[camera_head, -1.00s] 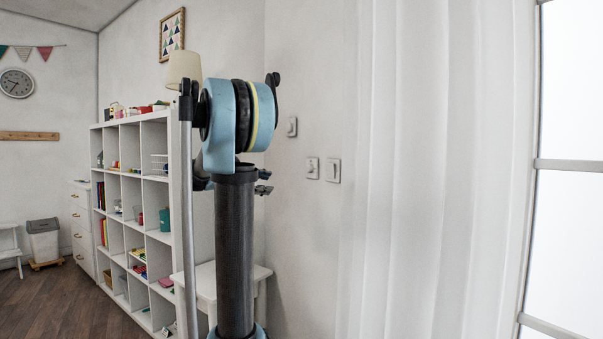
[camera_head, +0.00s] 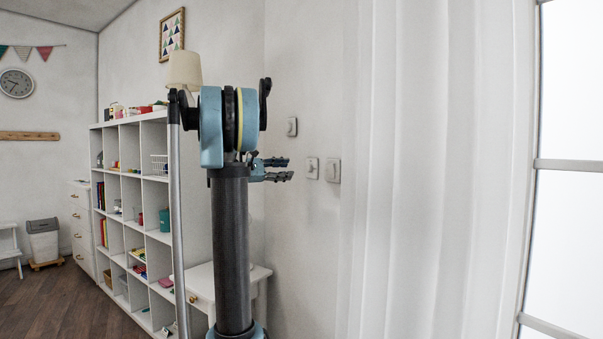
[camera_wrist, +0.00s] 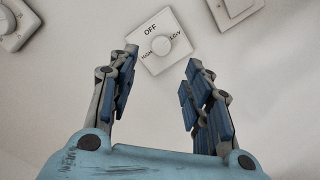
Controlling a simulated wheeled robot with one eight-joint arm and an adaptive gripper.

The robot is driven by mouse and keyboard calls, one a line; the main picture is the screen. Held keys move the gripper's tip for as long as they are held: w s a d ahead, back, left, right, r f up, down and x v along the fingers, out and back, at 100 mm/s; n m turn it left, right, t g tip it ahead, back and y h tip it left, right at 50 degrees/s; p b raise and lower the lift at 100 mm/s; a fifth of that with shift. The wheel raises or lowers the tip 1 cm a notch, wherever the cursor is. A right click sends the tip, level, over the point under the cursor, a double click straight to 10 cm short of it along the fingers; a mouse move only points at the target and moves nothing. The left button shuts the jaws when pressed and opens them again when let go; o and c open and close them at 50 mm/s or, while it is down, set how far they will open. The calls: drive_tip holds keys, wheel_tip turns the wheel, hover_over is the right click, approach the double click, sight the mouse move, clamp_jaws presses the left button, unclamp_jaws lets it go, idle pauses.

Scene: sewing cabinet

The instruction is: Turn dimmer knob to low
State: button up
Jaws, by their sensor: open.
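The dimmer is a white square plate with a round white knob (camera_wrist: 160,45) in the wrist view, marked OFF, HIGH and LOW. The plate looks tilted there, and I cannot tell which mark the knob points to. My gripper (camera_wrist: 161,68) is open and empty, its two fingers on either side of the view with the dimmer between and beyond their tips. In the head view my gripper (camera_head: 286,169) points right toward the wall plates, with a small gap. The plate nearest its tips (camera_head: 312,168) is probably the dimmer; its marks are too small to read.
A switch plate (camera_wrist: 234,8) and another wall control (camera_wrist: 16,24) flank the dimmer. In the head view a plate (camera_head: 333,170) is to the right and one (camera_head: 292,127) higher. A white side table (camera_head: 262,274) stands below, and a curtain (camera_head: 430,180) hangs right.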

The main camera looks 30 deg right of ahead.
sight(307, 169)
drive_tip(key=d, duration=0.5)
drive_tip(key=s+d, duration=0.1)
drive_tip(key=d, duration=0.2)
drive_tip(key=shift+d, duration=0.1)
drive_tip(key=c, duration=1.1)
